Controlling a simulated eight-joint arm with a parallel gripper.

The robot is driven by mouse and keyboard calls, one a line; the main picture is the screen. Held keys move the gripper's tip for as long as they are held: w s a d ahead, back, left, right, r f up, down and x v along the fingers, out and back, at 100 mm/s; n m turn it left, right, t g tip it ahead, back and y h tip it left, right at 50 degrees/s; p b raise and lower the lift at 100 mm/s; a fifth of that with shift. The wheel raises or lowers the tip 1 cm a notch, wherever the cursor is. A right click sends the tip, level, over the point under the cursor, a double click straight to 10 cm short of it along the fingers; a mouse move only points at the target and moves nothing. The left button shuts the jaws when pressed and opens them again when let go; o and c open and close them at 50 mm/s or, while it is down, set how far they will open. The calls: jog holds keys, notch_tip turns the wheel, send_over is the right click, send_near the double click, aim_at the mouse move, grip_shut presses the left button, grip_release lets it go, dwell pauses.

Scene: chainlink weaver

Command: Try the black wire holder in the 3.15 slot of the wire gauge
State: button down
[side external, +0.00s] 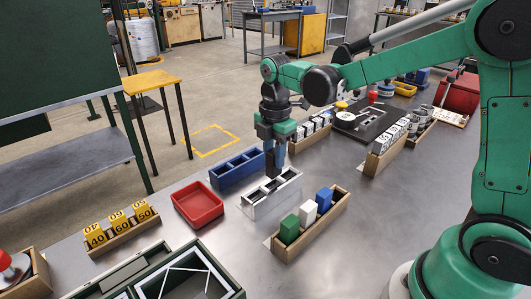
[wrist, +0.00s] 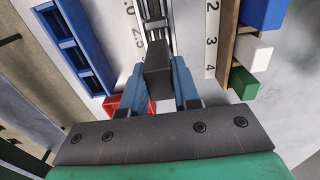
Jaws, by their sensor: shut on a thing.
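My gripper (side external: 275,158) is shut on the black wire holder (side external: 269,163), which points down between its blue fingers. The holder also shows in the wrist view (wrist: 158,69), upright between the fingertips. Below it is a pale slotted block (side external: 257,209), which looks like the wire gauge. In the wrist view, the gauge's number strip (wrist: 211,45) reads 2, 3, 4 on the right, and more numbers run on the left. The holder's lower end is over or at the gauge; I cannot tell whether it touches. The 3.15 mark is not readable.
A wooden tray (side external: 283,252) with green, white and blue blocks stands close on the right. A blue compartment tray (side external: 222,183) and a red bin (side external: 198,204) are on the left. Yellow numbered blocks (side external: 118,222) stand further left. Bare table lies right of the wooden tray.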

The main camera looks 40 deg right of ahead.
jog(key=shift+a, duration=0.1)
jog(key=a+r, duration=0.4)
jog(key=a, duration=0.1)
jog(key=shift+d+f, duration=0.2)
jog(key=shift+f, duration=3.45)
jog(key=c, duration=0.6)
grip_release()
jog(key=shift+o, duration=0.2)
